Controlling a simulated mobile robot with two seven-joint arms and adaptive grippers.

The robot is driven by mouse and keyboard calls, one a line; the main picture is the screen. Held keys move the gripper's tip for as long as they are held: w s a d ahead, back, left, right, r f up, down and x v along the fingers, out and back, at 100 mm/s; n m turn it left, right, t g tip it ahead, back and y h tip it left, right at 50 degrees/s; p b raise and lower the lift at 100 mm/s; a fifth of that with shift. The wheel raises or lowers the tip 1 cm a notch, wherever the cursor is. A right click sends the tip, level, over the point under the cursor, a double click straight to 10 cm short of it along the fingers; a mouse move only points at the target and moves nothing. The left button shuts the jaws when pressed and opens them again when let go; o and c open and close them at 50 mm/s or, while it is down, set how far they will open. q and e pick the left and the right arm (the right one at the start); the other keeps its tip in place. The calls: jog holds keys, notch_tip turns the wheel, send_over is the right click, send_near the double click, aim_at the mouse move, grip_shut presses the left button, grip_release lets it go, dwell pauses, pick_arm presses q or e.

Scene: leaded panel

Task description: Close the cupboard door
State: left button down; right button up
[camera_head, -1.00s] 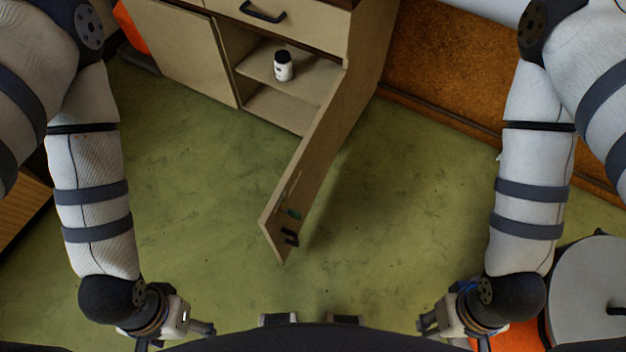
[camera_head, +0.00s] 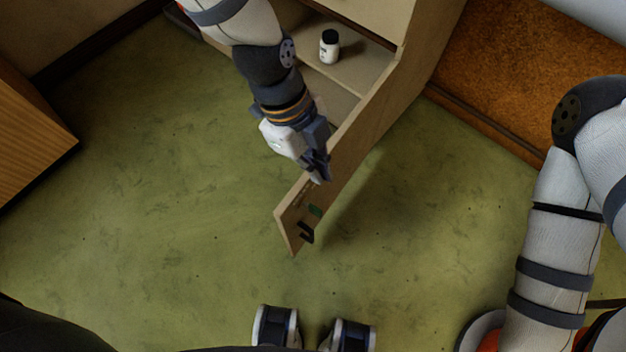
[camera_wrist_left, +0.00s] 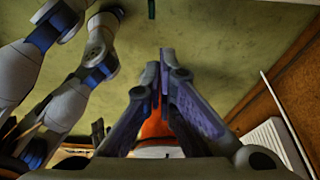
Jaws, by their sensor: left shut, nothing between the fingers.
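The cupboard door (camera_head: 352,150) is a tan panel standing wide open, jutting from the right side of the cupboard towards me. Near its free end are a black handle (camera_head: 306,233) and a small green mark. My left gripper (camera_head: 320,178) is shut and empty; its tips overlap the door's left face, and I cannot tell whether they touch it. The shut fingers also show in the left wrist view (camera_wrist_left: 164,55). Part of the cupboard (camera_head: 335,92) is hidden behind my left arm. My right gripper is out of view.
A white bottle with a black cap (camera_head: 329,46) stands on the cupboard shelf. A wooden cabinet (camera_head: 30,140) is at the far left. An orange-brown panel (camera_head: 520,75) lies along the right wall. The green floor (camera_head: 150,220) around the door is clear.

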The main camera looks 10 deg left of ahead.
pick_arm(q)
jog(key=b, duration=0.1)
send_over(311, 188)
jog(key=s+d, duration=0.4)
jog(key=s, duration=0.1)
notch_tip(311, 188, down, 10)
jog(key=shift+w+a+r, duration=0.2)
jog(key=shift+w+a, duration=0.3)
jog(key=shift+a, duration=0.3)
jog(key=shift+w+a+r, duration=0.2)
jog(key=shift+w+a, duration=0.3)
jog(key=shift+a, duration=0.25)
jog(key=shift+a, duration=0.15)
